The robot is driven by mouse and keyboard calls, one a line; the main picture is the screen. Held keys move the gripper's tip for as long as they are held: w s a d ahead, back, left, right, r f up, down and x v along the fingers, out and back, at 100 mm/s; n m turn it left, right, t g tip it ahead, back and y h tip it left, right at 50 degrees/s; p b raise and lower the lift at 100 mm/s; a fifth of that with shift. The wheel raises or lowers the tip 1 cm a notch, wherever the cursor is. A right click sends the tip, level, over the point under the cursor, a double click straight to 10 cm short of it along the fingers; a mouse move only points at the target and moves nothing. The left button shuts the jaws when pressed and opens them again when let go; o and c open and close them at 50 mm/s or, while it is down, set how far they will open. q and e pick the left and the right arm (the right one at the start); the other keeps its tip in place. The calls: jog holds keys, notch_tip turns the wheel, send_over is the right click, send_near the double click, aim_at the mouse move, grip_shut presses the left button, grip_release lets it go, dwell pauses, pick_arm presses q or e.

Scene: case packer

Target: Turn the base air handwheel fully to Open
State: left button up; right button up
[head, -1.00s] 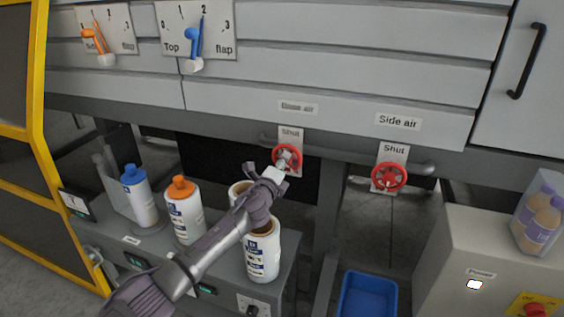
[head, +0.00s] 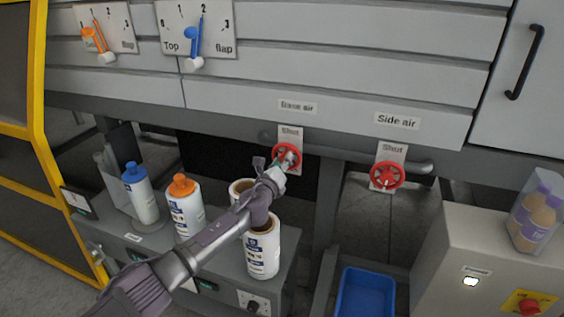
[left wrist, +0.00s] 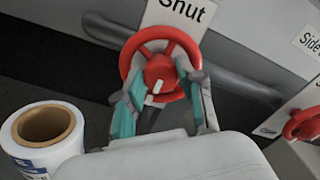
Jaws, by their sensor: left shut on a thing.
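The red base air handwheel (head: 279,151) sits below the "Base air" label (head: 298,106) on a horizontal pipe. My left gripper (head: 287,160) is at its lower right and shut on it. In the left wrist view the handwheel (left wrist: 158,66) faces me under a plate reading "Shut" (left wrist: 187,10). The left gripper (left wrist: 160,90) has its teal-padded fingers on either side of the wheel's lower part. A small white mark shows low on the hub. Part of the lower rim is hidden by the fingers. My right gripper is not in view.
A second red handwheel (head: 387,176), under "Side air" (head: 397,121), stands to the right. A blue bin (head: 367,293) is at the lower middle-right.

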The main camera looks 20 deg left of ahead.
pick_arm(q)
jog(key=shift+f, duration=0.1)
jog(key=o, duration=1.1)
jog(key=shift+o, duration=0.2)
jog(key=shift+s, duration=0.1)
jog(key=s, duration=1.1)
jog(key=shift+s+a, duration=0.2)
jog(key=shift+s, duration=0.2)
